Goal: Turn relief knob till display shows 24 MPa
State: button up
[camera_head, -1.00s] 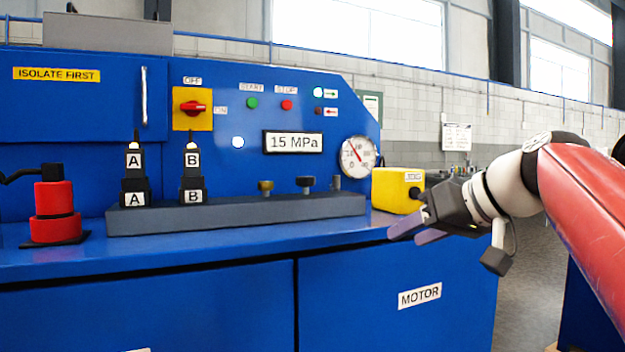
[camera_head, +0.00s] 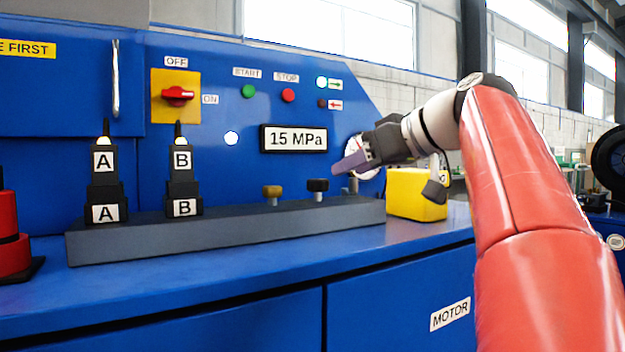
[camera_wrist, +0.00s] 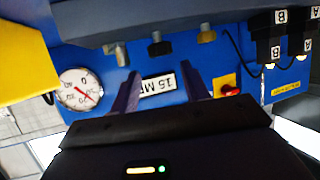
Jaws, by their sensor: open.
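The display (camera_head: 295,139) reads 15 MPa; it shows upside down in the wrist view (camera_wrist: 158,84). A brass knob (camera_head: 272,192) and a black knob (camera_head: 318,187) stand on the grey manifold block (camera_head: 230,232). A third, grey knob (camera_wrist: 121,55) is at the block's right end, partly behind my gripper in the head view. I see no label telling which is the relief knob. My gripper (camera_head: 345,164) is open and empty, above and right of the black knob, touching nothing that I can see. The wrist view shows its two fingers (camera_wrist: 163,90) apart.
The dial gauge (camera_wrist: 80,89) is partly hidden behind my gripper in the head view. A yellow box (camera_head: 416,195) stands at the block's right end. The red switch (camera_head: 178,96) is on the panel.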

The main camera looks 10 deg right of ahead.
aim_at(326, 181)
jog(key=x, duration=0.7)
jog(key=shift+w, duration=0.1)
jog(key=shift+a, duration=0.1)
jog(key=c, duration=0.7)
